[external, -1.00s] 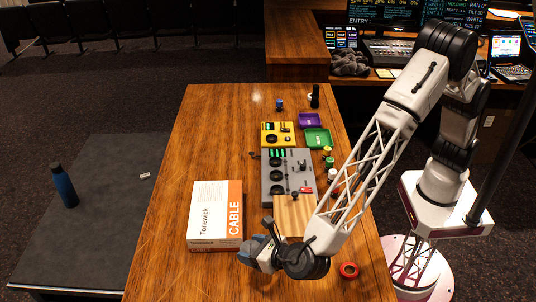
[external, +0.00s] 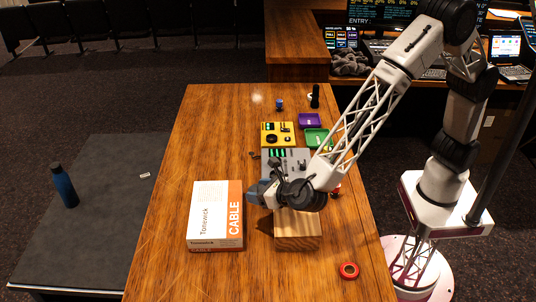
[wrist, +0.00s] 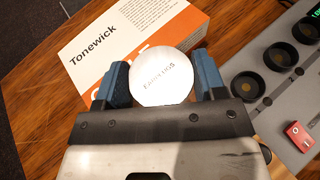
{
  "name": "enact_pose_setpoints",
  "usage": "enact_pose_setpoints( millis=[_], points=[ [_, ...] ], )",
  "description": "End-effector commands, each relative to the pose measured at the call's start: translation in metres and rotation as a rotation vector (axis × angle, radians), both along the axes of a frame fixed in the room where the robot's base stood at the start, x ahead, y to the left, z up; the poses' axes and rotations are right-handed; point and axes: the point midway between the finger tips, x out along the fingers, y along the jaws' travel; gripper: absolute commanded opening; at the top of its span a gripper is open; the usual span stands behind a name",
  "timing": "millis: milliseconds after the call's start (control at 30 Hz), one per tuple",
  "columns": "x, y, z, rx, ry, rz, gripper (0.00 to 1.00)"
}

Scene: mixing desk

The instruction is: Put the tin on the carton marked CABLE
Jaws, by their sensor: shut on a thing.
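The carton marked CABLE (external: 207,214) is a white and orange box lying flat on the left half of the desk. It also shows in the wrist view (wrist: 95,50), beyond my gripper. The tin (wrist: 165,80) is round with a pale lid with small lettering, seen in the wrist view between the two blue fingers. My gripper (external: 257,193) is shut on the tin; in the wrist view its fingers (wrist: 163,84) press on both sides. It is just right of the carton. In the external view I cannot make out the tin.
A wooden block (external: 298,240) lies right of the carton, below my arm. A grey mixer (external: 296,156), a yellow unit (external: 277,134), a purple tray (external: 309,119) and a green tray (external: 318,136) stand further back. A red ring (external: 349,270) lies near the front right.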

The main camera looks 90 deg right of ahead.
Motion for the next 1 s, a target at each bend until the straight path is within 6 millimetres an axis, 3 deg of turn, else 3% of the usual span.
enact_pose_setpoints(
  millis=[133,333,800,1000],
  points=[
    [-0.008,-0.027,0.001,-0.001,0.003,-0.002,0.41],
    [-0.014,-0.045,0.001,0.002,0.005,-0.001,0.41],
    [-0.015,-0.048,0.0,0.001,0.005,0.0,0.41],
    [-0.006,-0.046,0.0,0.002,0.005,-0.001,0.41]
  ],
)
